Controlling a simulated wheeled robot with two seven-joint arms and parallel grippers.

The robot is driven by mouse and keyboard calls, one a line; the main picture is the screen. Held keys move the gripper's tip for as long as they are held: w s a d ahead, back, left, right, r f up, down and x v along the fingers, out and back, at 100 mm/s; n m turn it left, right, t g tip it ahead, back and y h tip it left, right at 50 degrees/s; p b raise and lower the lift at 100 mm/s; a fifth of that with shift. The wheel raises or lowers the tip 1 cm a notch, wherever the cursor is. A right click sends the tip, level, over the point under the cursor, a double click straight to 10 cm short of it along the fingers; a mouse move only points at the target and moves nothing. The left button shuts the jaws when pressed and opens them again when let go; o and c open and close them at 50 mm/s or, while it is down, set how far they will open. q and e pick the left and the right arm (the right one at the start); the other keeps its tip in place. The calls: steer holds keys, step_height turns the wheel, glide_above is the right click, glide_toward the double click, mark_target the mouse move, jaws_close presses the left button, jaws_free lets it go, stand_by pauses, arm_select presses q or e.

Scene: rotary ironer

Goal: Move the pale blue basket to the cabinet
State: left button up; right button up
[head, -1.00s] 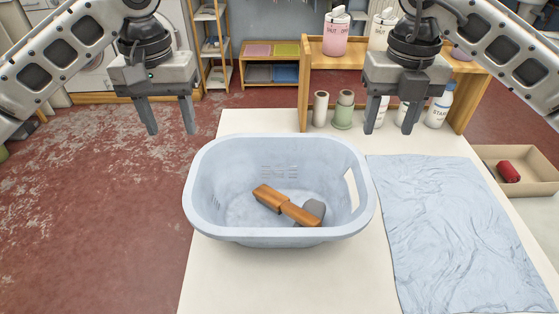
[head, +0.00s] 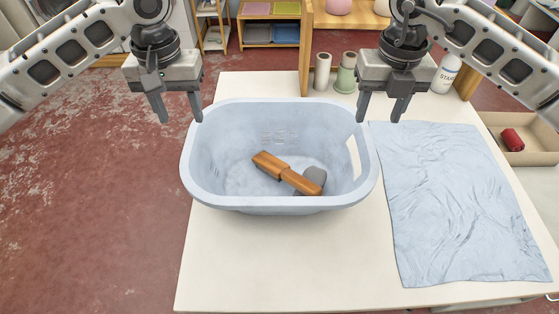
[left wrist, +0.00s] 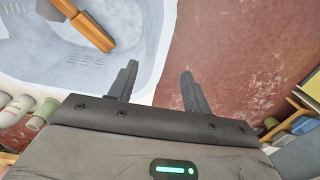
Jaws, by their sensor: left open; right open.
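The pale blue basket (head: 230,202) stands upright on the white table, near its left edge. Inside lie a wooden-handled brush-like tool (head: 285,172) and a grey piece partly under it. My left gripper (head: 180,117) is open and empty above the basket's far left corner. In the left wrist view my left gripper (left wrist: 160,85) has its fingers apart by the basket rim (left wrist: 150,75); I cannot tell whether one touches it. My right gripper (head: 379,112) is open and empty by the basket's far right corner. The cabinet cannot be told for certain in these views.
A light blue cloth (head: 460,200) lies flat on the table (head: 260,265) right of the basket. A cardboard tray (head: 535,150) with a red roll (head: 512,140) is at the right. Spools (head: 322,72) and a wooden shelf (head: 305,60) stand behind. Red floor (head: 110,220) is open at left.

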mark_target(191, 143)
arm_select(q)
step_height(191, 143, down, 8)
steer(key=shift+f, duration=0.25)
arm_select(e)
step_height(191, 143, down, 8)
steer(key=shift+f, duration=0.2)
arm_select(q)
steer(key=shift+c, duration=0.3)
arm_select(e)
steer(key=shift+c, duration=0.3)
arm_select(q)
jaws_close()
arm_select(e)
jaws_close()
arm_select(q)
steer(key=shift+r, duration=0.1)
